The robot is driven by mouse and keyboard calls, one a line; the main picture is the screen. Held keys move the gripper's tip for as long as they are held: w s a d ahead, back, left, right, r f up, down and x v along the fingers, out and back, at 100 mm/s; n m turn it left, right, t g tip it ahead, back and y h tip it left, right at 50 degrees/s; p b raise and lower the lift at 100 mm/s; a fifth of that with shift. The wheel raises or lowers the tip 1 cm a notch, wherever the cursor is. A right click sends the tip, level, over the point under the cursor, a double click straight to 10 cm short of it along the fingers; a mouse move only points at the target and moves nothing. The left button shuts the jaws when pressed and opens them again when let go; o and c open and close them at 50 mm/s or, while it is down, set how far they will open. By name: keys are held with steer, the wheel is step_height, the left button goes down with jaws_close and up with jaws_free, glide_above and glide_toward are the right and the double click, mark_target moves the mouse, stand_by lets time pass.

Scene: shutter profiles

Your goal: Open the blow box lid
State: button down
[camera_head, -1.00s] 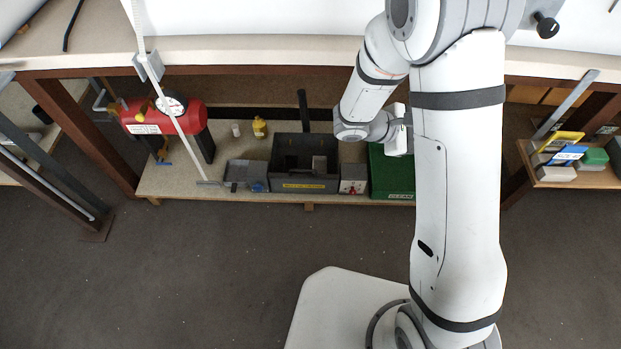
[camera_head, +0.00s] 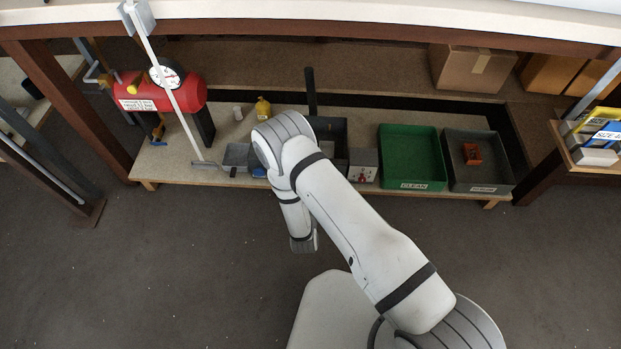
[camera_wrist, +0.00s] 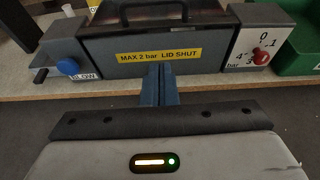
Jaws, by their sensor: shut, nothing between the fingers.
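The dark grey blow box shows in the wrist view (camera_wrist: 112,53), its front bearing a yellow label "MAX 2 bar LID SHUT". A black arched handle (camera_wrist: 156,7) is at the top edge of that view. My gripper (camera_wrist: 160,68) is shut and empty, its fingers pointing at the box front below the label; I cannot tell whether they touch it. In the head view my arm hides most of the box (camera_head: 333,128) and my gripper.
Left of the box is a blue button (camera_wrist: 68,66) marked BLOW; right is a panel with a red knob (camera_wrist: 261,57). A green tray (camera_head: 412,150) and a grey tray (camera_head: 490,160) stand farther right. A red tank (camera_head: 160,92) is left. The tabletop overhangs the shelf.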

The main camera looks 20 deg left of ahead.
steer(key=w+a+b, duration=0.2)
steer(key=w+b, duration=0.1)
steer(key=w, duration=0.7)
steer(key=shift+w+a+r, duration=0.15)
steer(key=shift+w+a, duration=0.1)
steer(key=shift+r, duration=0.1)
